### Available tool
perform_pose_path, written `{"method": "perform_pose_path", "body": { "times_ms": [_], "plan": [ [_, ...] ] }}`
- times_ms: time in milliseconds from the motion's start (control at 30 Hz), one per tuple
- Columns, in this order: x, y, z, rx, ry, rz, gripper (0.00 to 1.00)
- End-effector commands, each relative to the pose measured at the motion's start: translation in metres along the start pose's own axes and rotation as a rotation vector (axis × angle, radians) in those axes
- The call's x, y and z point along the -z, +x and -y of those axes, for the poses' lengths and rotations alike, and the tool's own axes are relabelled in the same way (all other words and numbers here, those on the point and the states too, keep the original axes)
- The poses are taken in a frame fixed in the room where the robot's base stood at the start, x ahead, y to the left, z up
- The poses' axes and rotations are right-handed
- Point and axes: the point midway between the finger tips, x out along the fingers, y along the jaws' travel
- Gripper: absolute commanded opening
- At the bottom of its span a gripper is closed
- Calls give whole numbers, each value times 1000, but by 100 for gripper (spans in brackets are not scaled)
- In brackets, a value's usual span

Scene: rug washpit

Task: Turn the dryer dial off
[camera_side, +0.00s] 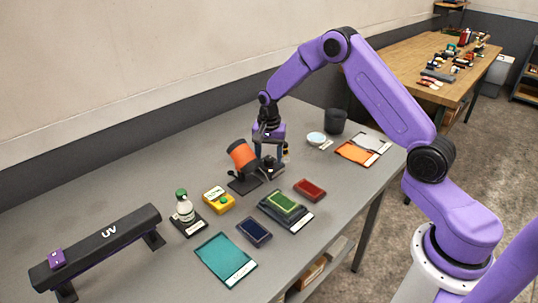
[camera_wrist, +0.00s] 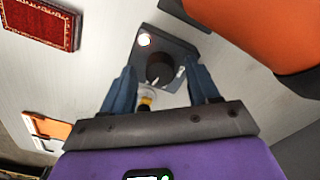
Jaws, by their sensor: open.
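The dryer (camera_side: 242,155) is an orange drum with a dark end on a black stand. Its orange side fills the top right of the wrist view (camera_wrist: 262,35). A white mark shows at the dial's lower right. My gripper (camera_wrist: 163,76) is open, with one blue finger on each side of the dial. I cannot tell whether they touch it. In the side view my gripper (camera_side: 268,158) points down over the box and hides the dial.
A red block (camera_side: 310,189), a green sponge on a dark tray (camera_side: 268,204), a yellow box with a green button (camera_side: 218,201) and a bottle (camera_side: 184,208) stand nearby. A black UV bar (camera_side: 100,243) is at left. A dark cup (camera_side: 335,121) is behind.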

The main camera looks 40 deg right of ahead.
Motion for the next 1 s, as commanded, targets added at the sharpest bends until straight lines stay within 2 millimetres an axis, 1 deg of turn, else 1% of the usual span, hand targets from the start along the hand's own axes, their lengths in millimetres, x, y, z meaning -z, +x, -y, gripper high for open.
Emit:
{"method": "perform_pose_path", "body": {
  "times_ms": [33, 67, 100, 167, 200, 233, 467, 667, 867, 1000],
  "plan": [
    [0, 0, 0, 0, 0, 0, 60],
    [0, 0, 0, 0, 0, 0, 54],
    [0, 0, 0, 0, 0, 0, 40],
    [0, 0, 0, 0, 0, 0, 21],
    [0, 0, 0, 0, 0, 0, 8],
    [0, 0, 0, 0, 0, 0, 4],
    [0, 0, 0, 0, -11, 0, 4],
    [-1, 0, 0, -1, -78, 1, 4],
    [-1, 0, 0, -2, -218, 1, 4],
    [-1, 0, 0, -1, -346, 2, 4]
  ]
}}
